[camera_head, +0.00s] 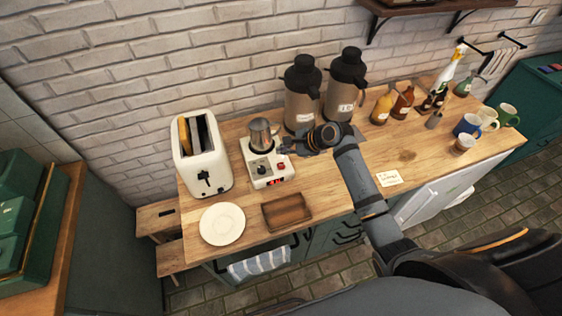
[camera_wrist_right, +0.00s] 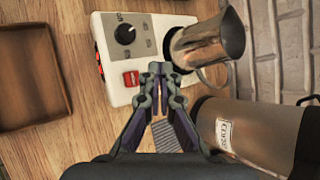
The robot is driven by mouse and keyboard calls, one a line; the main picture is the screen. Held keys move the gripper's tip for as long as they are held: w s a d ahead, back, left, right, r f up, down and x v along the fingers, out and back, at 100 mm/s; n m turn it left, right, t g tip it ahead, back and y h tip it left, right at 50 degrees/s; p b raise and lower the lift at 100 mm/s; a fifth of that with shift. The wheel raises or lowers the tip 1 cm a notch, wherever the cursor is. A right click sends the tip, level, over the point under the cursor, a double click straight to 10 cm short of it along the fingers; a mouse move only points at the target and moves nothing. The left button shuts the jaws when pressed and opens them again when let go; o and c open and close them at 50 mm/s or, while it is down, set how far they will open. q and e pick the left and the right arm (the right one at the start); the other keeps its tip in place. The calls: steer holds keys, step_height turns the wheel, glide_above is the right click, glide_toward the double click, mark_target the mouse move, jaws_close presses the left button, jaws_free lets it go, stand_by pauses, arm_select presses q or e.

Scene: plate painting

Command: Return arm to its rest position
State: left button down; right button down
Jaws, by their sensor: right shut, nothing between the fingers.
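My right gripper (camera_head: 285,147) is over the counter, at the right edge of the white hot plate (camera_head: 261,170). In the right wrist view my right gripper (camera_wrist_right: 160,72) is shut with nothing between its fingertips, which point at the hot plate's edge (camera_wrist_right: 125,92) near a red switch. A metal pitcher (camera_head: 263,135) stands on the hot plate; in the wrist view the pitcher (camera_wrist_right: 212,42) is just right of the fingertips, apart from them. My right arm (camera_head: 358,180) reaches in from the lower right. My left gripper is not in view.
A toaster (camera_head: 201,160) with bread, a white plate (camera_head: 222,224) and a wooden tray (camera_head: 286,210) are at left and front. Two large dispensers (camera_head: 302,95) (camera_head: 345,85) stand close behind the gripper. Bottles (camera_head: 383,108) and mugs (camera_head: 467,126) are at right. Counter around the note (camera_head: 389,178) is clear.

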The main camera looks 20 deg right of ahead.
steer(key=shift+f, duration=0.1)
stand_by(0.6)
steer(key=s+d+f+n+g+h, duration=0.1)
steer(key=s+d+n+g+h, duration=0.2)
steer(key=s+n, duration=0.85)
steer(key=s+d+f+n+h, duration=0.1)
steer(key=s+d+n+h, duration=0.3)
steer(key=s+n, duration=0.75)
steer(key=s+d+f+m+g+b, duration=0.1)
steer(key=s+f+m+b, duration=0.15)
steer(key=f, duration=1.35)
steer(key=s+d+f+m+b, duration=0.1)
steer(key=s+f+m+b, duration=0.15)
steer(key=f, duration=1.25)
steer(key=s+d+f+g+b, duration=0.1)
steer(key=s+f+b, duration=0.4)
steer(key=s+f, duration=1.4)
step_height(320, 180, down, 3)
steer(key=shift+d+r+n, duration=0.1)
steer(key=shift+d+n, duration=0.1)
steer(key=shift+n, duration=0.1)
steer(key=shift+s, duration=0.1)
